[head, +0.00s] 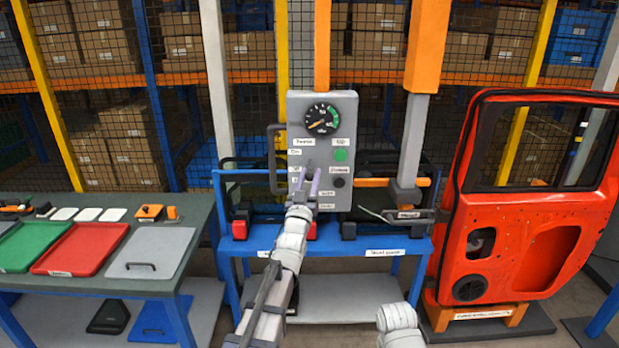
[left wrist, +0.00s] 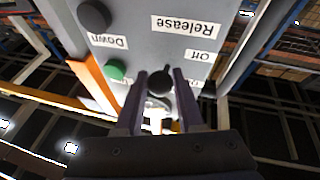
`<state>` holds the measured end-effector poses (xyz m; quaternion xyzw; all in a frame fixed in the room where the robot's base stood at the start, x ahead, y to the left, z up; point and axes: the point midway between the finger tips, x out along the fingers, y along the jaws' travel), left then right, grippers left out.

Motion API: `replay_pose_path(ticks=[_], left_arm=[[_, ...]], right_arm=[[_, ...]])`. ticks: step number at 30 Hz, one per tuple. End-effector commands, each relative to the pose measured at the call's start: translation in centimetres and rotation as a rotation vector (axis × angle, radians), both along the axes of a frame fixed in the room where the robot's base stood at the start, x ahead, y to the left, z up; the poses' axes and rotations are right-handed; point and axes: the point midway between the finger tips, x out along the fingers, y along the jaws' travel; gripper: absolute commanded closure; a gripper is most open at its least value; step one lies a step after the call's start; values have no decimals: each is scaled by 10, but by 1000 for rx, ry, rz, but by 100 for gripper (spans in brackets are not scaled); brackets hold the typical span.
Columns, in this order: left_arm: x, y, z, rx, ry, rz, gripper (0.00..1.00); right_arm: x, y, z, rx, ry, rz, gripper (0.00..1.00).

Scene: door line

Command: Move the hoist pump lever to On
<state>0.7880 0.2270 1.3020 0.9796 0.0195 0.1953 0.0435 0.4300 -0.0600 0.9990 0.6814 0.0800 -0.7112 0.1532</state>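In the left wrist view, which shows the panel upside down, the lever's black knob (left wrist: 160,82) sits between my left fingertips (left wrist: 160,76). The fingers are spread on either side of it; whether they touch it is unclear. An Off label (left wrist: 204,57) is beside the knob, and another label nearer the camera is partly hidden. In the head view the gripper mostly hides the lever. My right gripper is not in view.
A green button (head: 341,155) and a black button (head: 339,182) sit right of the lever. A grey bar handle (head: 272,160) is left of the panel. A red door (head: 530,200) stands at right; a table (head: 100,283) with trays stands at left.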

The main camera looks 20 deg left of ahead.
Motion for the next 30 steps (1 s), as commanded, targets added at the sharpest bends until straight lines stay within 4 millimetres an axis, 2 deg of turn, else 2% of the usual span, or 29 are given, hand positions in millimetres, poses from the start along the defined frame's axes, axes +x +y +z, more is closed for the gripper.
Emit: replay_pose_path(ticks=[2, 9, 30], left_arm=[[0, 0, 0, 0, 0, 0, 72], [0, 0, 0, 0, 0, 0, 100], [0, 0, 0, 0, 0, 0, 100]], right_arm=[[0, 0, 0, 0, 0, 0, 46], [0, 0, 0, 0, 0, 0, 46], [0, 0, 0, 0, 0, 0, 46]])
